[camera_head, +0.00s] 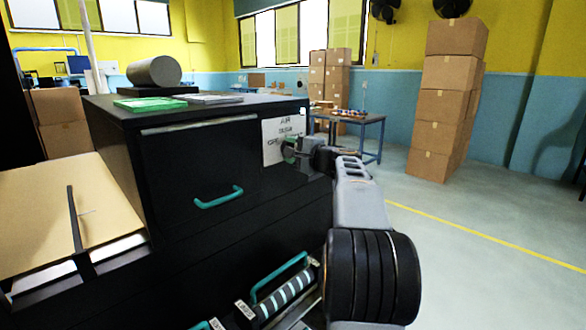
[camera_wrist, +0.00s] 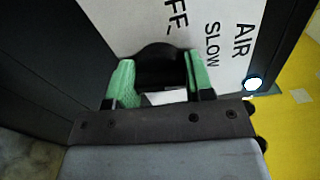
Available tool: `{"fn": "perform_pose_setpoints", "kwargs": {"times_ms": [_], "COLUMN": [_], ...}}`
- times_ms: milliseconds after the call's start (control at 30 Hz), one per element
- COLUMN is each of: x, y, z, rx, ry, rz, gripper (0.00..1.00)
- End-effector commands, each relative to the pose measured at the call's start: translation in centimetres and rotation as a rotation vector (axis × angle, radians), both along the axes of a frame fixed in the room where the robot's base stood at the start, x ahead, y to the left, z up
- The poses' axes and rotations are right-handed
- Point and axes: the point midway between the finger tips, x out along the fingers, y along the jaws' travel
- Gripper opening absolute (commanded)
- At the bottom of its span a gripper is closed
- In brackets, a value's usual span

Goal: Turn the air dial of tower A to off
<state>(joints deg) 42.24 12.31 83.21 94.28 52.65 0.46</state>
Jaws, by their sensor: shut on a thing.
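My gripper (camera_head: 292,150) reaches the label plate on the front of the black cabinet, and its green fingers are shut on the black air dial. In the wrist view the dial (camera_wrist: 162,62) sits between the two green fingertips of my gripper (camera_wrist: 160,80). The white label plate (camera_head: 271,150) around it reads "AIR", "SLOW" and a partly hidden word ending in "FF". The label plate also shows in the wrist view (camera_wrist: 205,22), with its lettering turned sideways. The dial's pointing direction is hidden by the gripper.
The black cabinet (camera_head: 180,210) has a teal drawer handle (camera_head: 218,197) left of the label. A grey roll (camera_head: 154,72) and a green pad (camera_head: 150,104) lie on top. A striped roller with a teal handle (camera_head: 280,280) is below. Stacked boxes (camera_head: 445,105) stand beyond open floor at right.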

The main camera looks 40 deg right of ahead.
Motion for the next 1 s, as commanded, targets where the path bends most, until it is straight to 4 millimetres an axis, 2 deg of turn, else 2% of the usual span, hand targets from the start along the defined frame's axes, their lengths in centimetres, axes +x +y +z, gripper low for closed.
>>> {"fn": "perform_pose_setpoints", "kwargs": {"times_ms": [33,1000], "x": [0.0,0.03], "y": [0.01,-0.05], "z": [-0.89,-0.44], "rx": [-0.047,-0.92], "ry": [-0.01,-0.165], "rz": [0.001,0.001], "gripper": [0.24,0.24]}}
